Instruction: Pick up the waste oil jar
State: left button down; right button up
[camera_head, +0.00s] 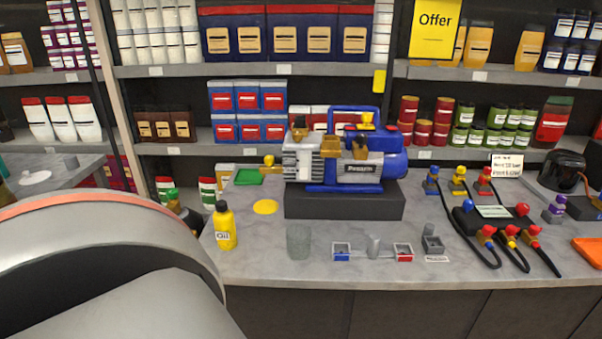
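A see-through grey jar (299,243), which looks like the waste oil jar, stands upright near the front edge of the grey counter (275,272). It looks empty, though its inside is hard to make out. A yellow oil bottle (226,230) with a black cap stands to its left. The blue and silver vacuum pump (357,171) sits on a dark block (340,205) behind the jar. A large grey link of my own arm fills the lower left. Neither of my grippers shows in the head view, and nothing touches the jar.
Small trays with blue (341,251) and red (403,252) fronts and a grey cylinder (374,246) stand right of the jar. A gauge manifold with hoses (492,212) lies farther right. A yellow disc (265,207) and green tray (248,177) lie behind the jar. Stocked shelves (190,148) stand behind.

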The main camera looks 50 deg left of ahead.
aim_at(298, 236)
jog(key=u, duration=1.6)
jog(key=i+l, duration=0.1)
jog(key=l, duration=0.65)
jog(key=i+l+u, duration=0.1)
jog(key=l, duration=0.65)
